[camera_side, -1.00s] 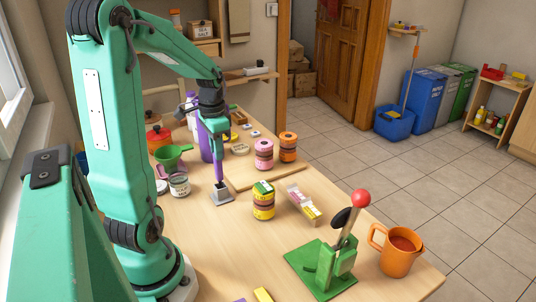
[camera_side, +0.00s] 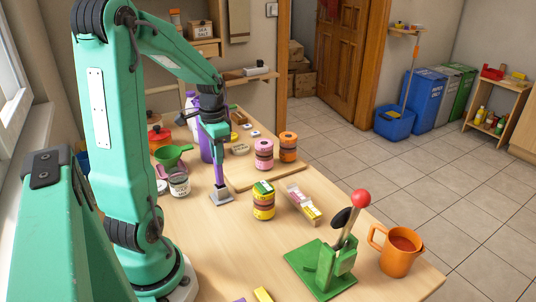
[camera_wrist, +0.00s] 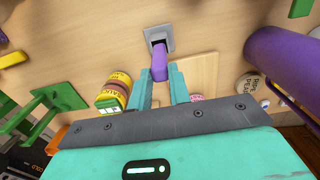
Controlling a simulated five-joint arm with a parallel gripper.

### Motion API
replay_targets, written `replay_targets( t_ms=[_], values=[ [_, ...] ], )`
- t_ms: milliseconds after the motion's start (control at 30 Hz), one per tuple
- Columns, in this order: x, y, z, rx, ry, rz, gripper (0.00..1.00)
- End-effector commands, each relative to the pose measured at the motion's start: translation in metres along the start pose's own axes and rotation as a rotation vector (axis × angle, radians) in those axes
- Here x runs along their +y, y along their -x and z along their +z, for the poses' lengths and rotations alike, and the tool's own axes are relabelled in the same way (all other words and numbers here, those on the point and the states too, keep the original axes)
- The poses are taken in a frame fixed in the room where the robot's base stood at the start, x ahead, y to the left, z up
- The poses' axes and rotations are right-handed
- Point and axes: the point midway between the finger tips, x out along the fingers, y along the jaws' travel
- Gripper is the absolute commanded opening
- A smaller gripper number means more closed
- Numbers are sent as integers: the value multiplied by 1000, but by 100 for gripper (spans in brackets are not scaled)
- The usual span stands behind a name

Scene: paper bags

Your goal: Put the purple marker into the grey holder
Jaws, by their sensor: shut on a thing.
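The purple marker (camera_side: 219,174) stands nearly upright in my gripper (camera_side: 216,148), its lower end at the small grey holder (camera_side: 221,198) on the table. In the wrist view the marker (camera_wrist: 159,64) runs from between my two fingers (camera_wrist: 160,82) to the dark opening of the holder (camera_wrist: 168,31). Its lower end appears to be in that opening; how deep it sits I cannot tell. My gripper is shut on the marker's upper part.
Left of the holder stand a labelled jar (camera_side: 179,185) and a green funnel (camera_side: 172,155). A purple bottle (camera_side: 205,148) is behind the gripper. Right are a striped can stack (camera_side: 263,203), a wooden board (camera_side: 238,179), a green lever press (camera_side: 322,265) and an orange mug (camera_side: 398,254).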

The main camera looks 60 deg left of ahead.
Motion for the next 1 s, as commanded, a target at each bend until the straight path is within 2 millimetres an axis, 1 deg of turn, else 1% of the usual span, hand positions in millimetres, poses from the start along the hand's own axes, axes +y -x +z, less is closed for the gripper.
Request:
replay_targets(
  t_ms=[1000],
  values=[
    [0,-16,0,-1,0,1,0]
  ],
)
